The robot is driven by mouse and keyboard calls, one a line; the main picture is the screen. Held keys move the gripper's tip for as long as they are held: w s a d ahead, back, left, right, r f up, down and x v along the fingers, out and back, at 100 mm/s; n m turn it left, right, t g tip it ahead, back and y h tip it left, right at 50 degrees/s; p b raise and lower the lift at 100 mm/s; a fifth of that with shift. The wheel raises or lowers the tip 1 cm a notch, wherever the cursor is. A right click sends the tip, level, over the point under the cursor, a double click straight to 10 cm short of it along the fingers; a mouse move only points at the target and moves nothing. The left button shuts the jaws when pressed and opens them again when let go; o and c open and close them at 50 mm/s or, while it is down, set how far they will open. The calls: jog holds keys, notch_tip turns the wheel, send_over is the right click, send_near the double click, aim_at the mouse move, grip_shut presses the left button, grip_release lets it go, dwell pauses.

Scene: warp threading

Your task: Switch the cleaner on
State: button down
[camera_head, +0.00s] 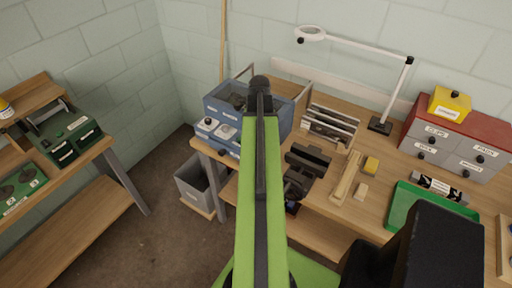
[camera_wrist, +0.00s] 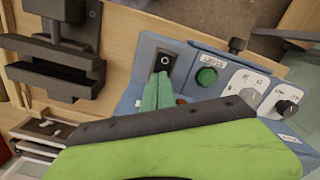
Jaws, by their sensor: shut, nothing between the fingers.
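The blue cleaner (camera_head: 274,128) stands at the left end of the workbench, with my arm across the middle of it in the head view. The lower part of the switch is hidden behind the fingers. My gripper is hidden in the head view.
A black vise (camera_head: 307,160) sits right of the cleaner; it also shows in the wrist view (camera_wrist: 60,70). A rack (camera_head: 330,124), a lamp (camera_head: 380,122), a green tray (camera_head: 402,200) and red-grey drawers (camera_head: 455,148) stand further right. A grey bin (camera_head: 190,190) is below.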

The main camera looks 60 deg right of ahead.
jog(key=shift+f+b, duration=0.3)
jog(key=shift+f, duration=0.05)
notch_tip(320, 180, up, 7)
jog(key=p, duration=0.7)
jog(key=shift+r, duration=0.15)
